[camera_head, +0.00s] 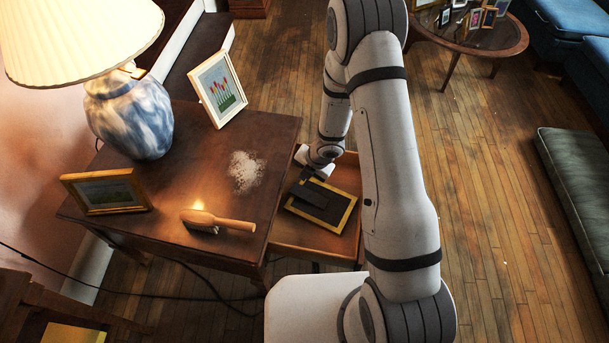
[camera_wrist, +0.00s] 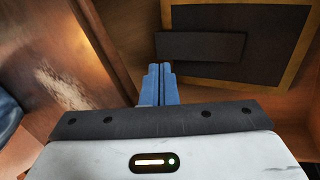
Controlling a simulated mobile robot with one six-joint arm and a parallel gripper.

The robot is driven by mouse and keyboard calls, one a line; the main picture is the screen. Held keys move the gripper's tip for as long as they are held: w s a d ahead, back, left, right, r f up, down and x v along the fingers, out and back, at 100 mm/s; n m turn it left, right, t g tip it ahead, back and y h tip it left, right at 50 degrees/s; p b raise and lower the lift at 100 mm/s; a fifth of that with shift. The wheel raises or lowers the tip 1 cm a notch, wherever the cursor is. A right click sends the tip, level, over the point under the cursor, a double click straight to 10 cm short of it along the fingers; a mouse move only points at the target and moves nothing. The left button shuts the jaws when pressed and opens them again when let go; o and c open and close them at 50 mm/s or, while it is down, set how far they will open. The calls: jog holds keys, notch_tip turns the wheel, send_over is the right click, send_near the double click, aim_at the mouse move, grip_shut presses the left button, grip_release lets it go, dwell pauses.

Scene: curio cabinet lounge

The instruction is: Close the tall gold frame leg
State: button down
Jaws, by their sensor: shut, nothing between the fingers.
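A gold-edged frame (camera_head: 348,217) lies face down in the open drawer, its dark back up. In the wrist view the frame (camera_wrist: 285,75) fills the upper right. Its leg (camera_wrist: 203,46) is a dark grey bar across the back; the leg also shows in the head view (camera_head: 309,195). I cannot tell how far the leg stands off the back. My gripper (camera_head: 306,177) is over the drawer's far left part, by the frame's far end. In the wrist view my gripper's (camera_wrist: 161,68) blue fingers are together and empty, their tips just beside the leg's left end; contact is unclear.
The drawer (camera_head: 300,240) sticks out from a wooden side table (camera_head: 180,235). On the table are a lamp (camera_head: 130,115), a tulip picture (camera_head: 217,88), a small gold landscape frame (camera_head: 105,190), a brush (camera_head: 220,221) and white powder (camera_head: 246,170). Floor at right is mostly clear.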

notch_tip(320, 180, up, 8)
jog(key=p, duration=0.3)
send_over(304, 194)
jog(key=d, duration=0.1)
jog(key=s+d+f+m+t+y+b, duration=0.2)
jog(key=d+f+m+y+b, duration=0.15)
jog(key=m+b, duration=0.45)
jog(key=s+d+f+m+t+y+b, duration=0.1)
jog(key=s+d+f+m+y+b, duration=0.25)
jog(key=m, duration=0.65)
jog(key=shift+h, duration=0.9)
jog(key=b+x, duration=0.1)
jog(key=x, duration=0.2)
jog(key=b+x, duration=0.2)
jog(key=x, duration=0.1)
jog(key=w+b+x, duration=0.1)
jog(key=x, duration=0.2)
jog(key=shift+w+a+r+b, duration=0.1)
jog(key=shift+a+r+b, duration=0.05)
jog(key=shift+r+b, duration=0.2)
notch_tip(304, 194, down, 3)
jog(key=shift+w+a+f+b, duration=0.1)
jog(key=shift+w+a+b, duration=0.1)
jog(key=shift+b, duration=0.45)
jog(key=shift+f, duration=0.3)
jog(key=shift+a+f+b, duration=0.2)
jog(key=shift+f+b, duration=0.25)
jog(key=shift+f, duration=0.4)
